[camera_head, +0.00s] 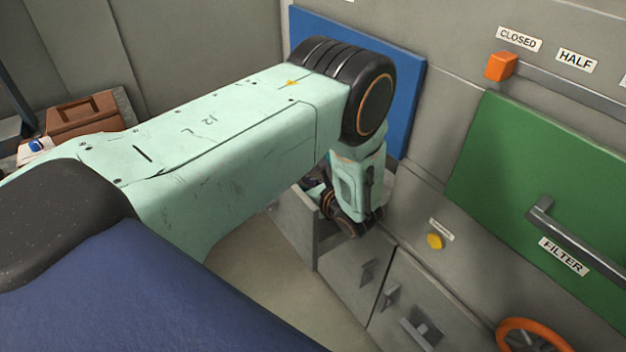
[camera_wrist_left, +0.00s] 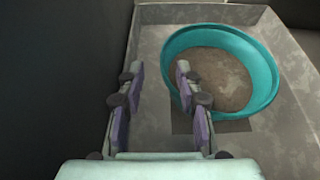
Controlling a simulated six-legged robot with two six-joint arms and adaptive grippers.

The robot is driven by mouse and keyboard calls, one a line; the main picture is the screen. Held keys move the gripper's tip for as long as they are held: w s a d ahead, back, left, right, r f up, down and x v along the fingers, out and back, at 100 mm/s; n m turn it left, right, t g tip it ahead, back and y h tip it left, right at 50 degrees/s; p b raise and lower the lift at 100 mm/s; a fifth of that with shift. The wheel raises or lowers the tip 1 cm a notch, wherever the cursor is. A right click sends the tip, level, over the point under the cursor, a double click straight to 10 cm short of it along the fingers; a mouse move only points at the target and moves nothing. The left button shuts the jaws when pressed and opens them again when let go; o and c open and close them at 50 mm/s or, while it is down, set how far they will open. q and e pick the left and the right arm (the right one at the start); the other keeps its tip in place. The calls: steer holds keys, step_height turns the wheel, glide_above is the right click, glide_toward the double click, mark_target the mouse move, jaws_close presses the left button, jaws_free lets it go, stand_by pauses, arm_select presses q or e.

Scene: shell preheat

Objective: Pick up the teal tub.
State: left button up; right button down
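The teal tub (camera_wrist_left: 266,72) is in the left wrist view, right of centre. It is round, with a brown-grey material or bottom inside, and stands in an open grey drawer (camera_wrist_left: 292,150). My right gripper is not in view.
A blue panel (camera_head: 408,85) and a green panel (camera_head: 540,165) labelled FILTER are on the grey wall. An orange lever (camera_head: 501,66), a yellow button (camera_head: 435,241) and an orange wheel (camera_head: 530,335) are there too. Closed drawers (camera_head: 352,268) adjoin the open one. A brown case (camera_head: 85,115) is at left.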

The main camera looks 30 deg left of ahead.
arm_select(q)
steer(key=w+a+f, duration=0.2)
steer(key=a, duration=0.1)
steer(key=shift+w+a+f, duration=0.1)
steer(key=shift+w+f, duration=0.1)
steer(key=shift+a+f, duration=0.1)
steer(key=shift+a, duration=0.45)
steer(key=shift+w+d, duration=0.1)
steer(key=shift+w, duration=0.05)
steer(key=c, duration=0.4)
jaws_close()
